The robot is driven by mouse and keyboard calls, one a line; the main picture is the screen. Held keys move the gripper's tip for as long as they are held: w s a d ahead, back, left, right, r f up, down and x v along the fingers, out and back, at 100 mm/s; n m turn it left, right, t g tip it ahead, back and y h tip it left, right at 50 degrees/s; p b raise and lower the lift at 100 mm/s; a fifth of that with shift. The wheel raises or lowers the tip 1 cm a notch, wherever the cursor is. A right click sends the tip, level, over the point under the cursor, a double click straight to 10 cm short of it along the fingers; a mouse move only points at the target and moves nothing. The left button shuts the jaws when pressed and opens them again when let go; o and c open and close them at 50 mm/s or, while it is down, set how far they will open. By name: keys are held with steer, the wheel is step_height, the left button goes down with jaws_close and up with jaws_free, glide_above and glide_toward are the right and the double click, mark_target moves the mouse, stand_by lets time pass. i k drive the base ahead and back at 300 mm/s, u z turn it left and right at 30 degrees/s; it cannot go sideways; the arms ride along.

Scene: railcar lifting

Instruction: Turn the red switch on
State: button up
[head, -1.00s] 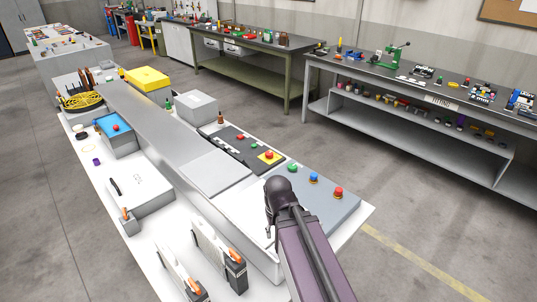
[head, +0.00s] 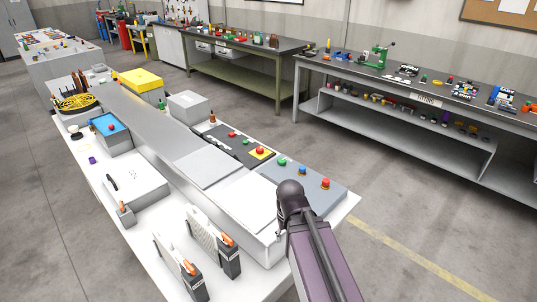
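Several red controls show in the head view, and I cannot tell which one is the red switch. A red knob (head: 325,183) stands at the right end of a grey sloped panel, beside a blue and a green one. A red button on a yellow square (head: 260,150) sits on a black panel. Another red button (head: 111,127) is on a blue-topped box. Two upright grey boxes at the front carry orange-red levers (head: 228,241). My arm rises from the bottom right, its dark joint in front of the grey panel. My gripper's fingers are mostly hidden or too small to read.
The controls stand on a long white bench (head: 140,226) with a raised grey metal strip. A yellow box (head: 137,82) and a coiled yellow item are at its far end. Other workbenches line the wall. Grey floor is free to the right and left.

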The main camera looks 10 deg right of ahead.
mark_target(260, 150)
steer(key=z, duration=0.4)
steer(key=k, duration=1.1)
steer(key=z, duration=0.85)
steer(key=i, duration=1.95)
steer(key=u, duration=0.95)
steer(key=i, duration=0.6)
steer(key=u, duration=0.3)
